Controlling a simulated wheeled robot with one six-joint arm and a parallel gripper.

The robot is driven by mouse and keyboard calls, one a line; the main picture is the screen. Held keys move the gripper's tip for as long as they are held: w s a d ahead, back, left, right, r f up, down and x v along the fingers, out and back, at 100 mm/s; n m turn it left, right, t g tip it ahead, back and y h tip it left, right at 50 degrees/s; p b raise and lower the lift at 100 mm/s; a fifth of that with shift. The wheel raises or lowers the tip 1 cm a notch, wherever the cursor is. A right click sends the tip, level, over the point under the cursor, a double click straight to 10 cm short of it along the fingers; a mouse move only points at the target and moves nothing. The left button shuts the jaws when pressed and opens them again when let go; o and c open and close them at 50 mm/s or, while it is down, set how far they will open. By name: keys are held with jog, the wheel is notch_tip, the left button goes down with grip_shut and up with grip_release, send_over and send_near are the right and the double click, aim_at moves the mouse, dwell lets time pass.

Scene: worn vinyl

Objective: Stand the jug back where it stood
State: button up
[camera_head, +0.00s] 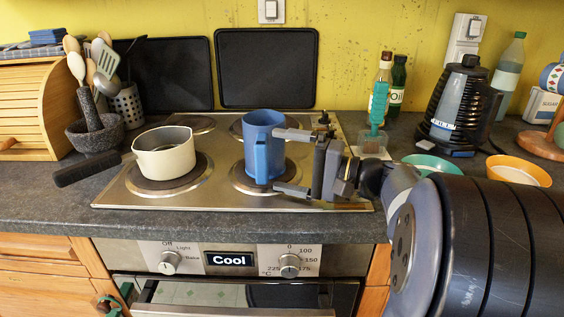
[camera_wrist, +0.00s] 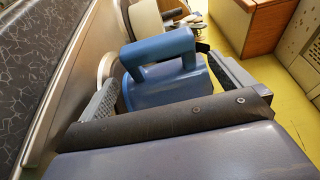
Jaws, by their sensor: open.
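A blue jug (camera_head: 263,140) stands upright on the front right hotplate of the stove top (camera_head: 215,200). My gripper (camera_head: 279,160) comes in from the right and is open. One finger is at the far side of the jug and the other at the near side. In the wrist view the jug (camera_wrist: 165,85) and its handle sit between the two spread fingers (camera_wrist: 168,95). I cannot tell whether either finger touches it.
A cream saucepan (camera_head: 165,155) with a dark handle stands on the front left hotplate. A mortar (camera_head: 95,135) is further left. Oil bottles (camera_head: 397,85), a kettle (camera_head: 458,110), a green bowl (camera_head: 432,163) and an orange bowl (camera_head: 518,170) stand on the right counter.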

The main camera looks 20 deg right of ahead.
jog(key=shift+s+d, duration=0.25)
jog(key=shift+d, duration=0.05)
jog(key=v, duration=1.1)
jog(key=shift+p, duration=0.4)
jog(key=shift+w+a, duration=0.1)
jog(key=shift+a, duration=0.05)
jog(key=x, duration=1)
jog(key=shift+w+a+b, duration=0.25)
jog(key=shift+a+b, duration=0.05)
jog(key=shift+b, duration=0.1)
jog(key=shift+d, duration=0.1)
